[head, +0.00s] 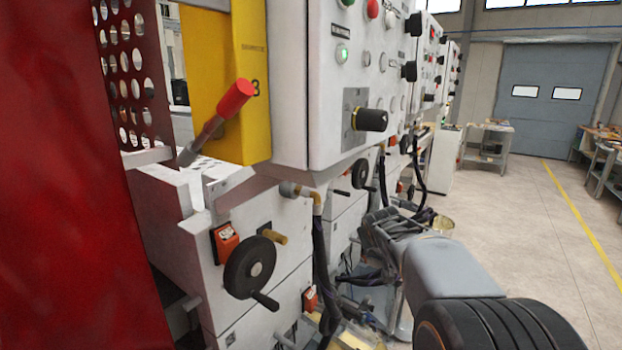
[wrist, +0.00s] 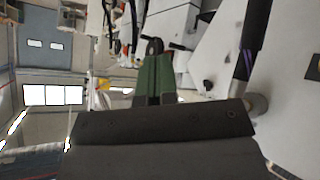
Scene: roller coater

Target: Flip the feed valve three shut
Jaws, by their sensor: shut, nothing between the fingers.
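A lever with a red grip (head: 235,97) slants up and to the right in front of a yellow panel (head: 245,130) that bears a "3". No label reading feed valve three is legible, so I cannot tell whether this lever is that valve. A brass fitting (head: 318,200) with a dark hose below it sits under the white control box. My gripper (wrist: 155,62) shows in the wrist view as green fingers closed together, with nothing held. In the head view my arm is at the lower right, apart from the red-gripped lever; its fingertips are not clear there.
A white control box (head: 330,130) with knobs and a lit green button projects above the lower cabinet. A black handwheel (head: 249,267) sticks out below. A red panel (head: 60,200) fills the left. Open floor (head: 520,220) lies to the right.

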